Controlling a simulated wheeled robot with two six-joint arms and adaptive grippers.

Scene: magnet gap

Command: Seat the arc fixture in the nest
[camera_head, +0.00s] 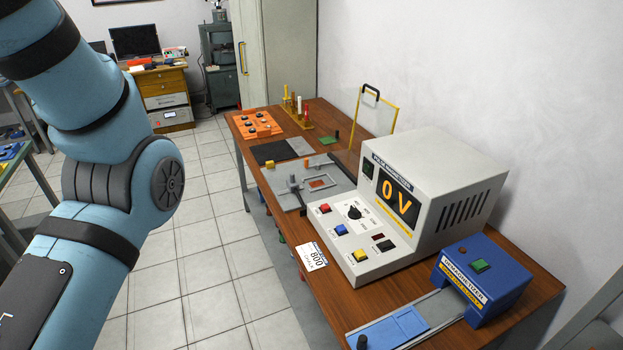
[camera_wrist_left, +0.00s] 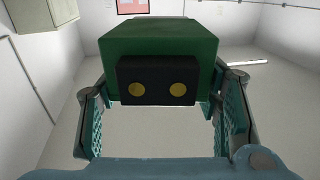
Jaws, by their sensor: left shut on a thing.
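My left gripper (camera_wrist_left: 158,102) is shut on a green block (camera_wrist_left: 160,48) in the left wrist view. A black piece with two yellow dots (camera_wrist_left: 158,83) is on the near side of the block. I cannot tell whether this is the arc fixture. In the head view my left arm comes in from the left, and its gripper is outside the picture. A grey plate (camera_head: 338,168) with a small reddish rectangle (camera_head: 321,183) lies on the brown table; I cannot tell whether it is the nest. My right gripper is not in view.
A pulse magnetizer (camera_head: 440,200) reading 0 V and a blue demagnetizer (camera_head: 485,277) with a grey rail stand on the table (camera_head: 545,290). An orange tray (camera_head: 256,124) and a rack of upright pieces (camera_head: 297,112) are at the far end. Tiled floor is clear left of the table.

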